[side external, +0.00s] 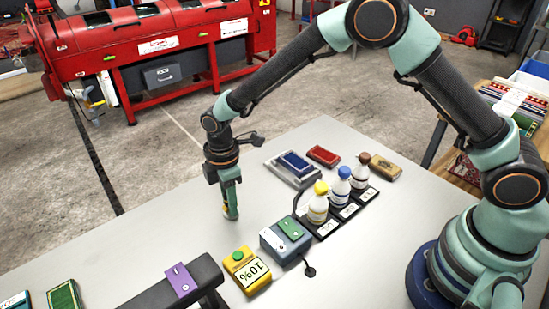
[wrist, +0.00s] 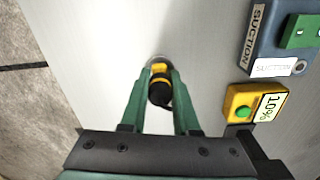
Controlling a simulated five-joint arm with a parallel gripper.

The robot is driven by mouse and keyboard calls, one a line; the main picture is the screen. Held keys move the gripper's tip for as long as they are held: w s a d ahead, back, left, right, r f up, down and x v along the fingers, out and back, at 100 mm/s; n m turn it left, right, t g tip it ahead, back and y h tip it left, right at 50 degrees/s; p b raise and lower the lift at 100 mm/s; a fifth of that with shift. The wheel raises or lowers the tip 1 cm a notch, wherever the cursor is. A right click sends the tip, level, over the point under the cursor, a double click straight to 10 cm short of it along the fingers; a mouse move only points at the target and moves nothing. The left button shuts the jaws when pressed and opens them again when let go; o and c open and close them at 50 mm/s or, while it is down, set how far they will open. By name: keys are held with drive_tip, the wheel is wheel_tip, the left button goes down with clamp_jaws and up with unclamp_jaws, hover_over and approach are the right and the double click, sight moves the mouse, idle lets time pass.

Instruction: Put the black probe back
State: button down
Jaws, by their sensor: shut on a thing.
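My gripper (side external: 230,208) points straight down over the left middle of the pale table. In the wrist view, its green fingers (wrist: 160,85) are shut on the black probe (wrist: 160,92), which has yellow bands and a greyish round end. In the side view the fingers mostly hide the probe; I cannot tell whether its end touches the table. The yellow meter (side external: 246,270) with a green button and a "10%" display lies nearer the front; it also shows at the right of the wrist view (wrist: 237,103).
A grey suction box (side external: 285,240) with a green switch stands beside the meter. Behind are three capped bottles in a black rack (side external: 322,233), a blue pad on a grey tray (side external: 293,163) and a red block (side external: 323,155). A dark beam with a purple tag (side external: 180,280) is at the front.

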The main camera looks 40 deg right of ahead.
drive_tip(key=shift+f, duration=0.15)
drive_tip(key=c, duration=0.7)
unclamp_jaws()
drive_tip(key=shift+o, duration=0.2)
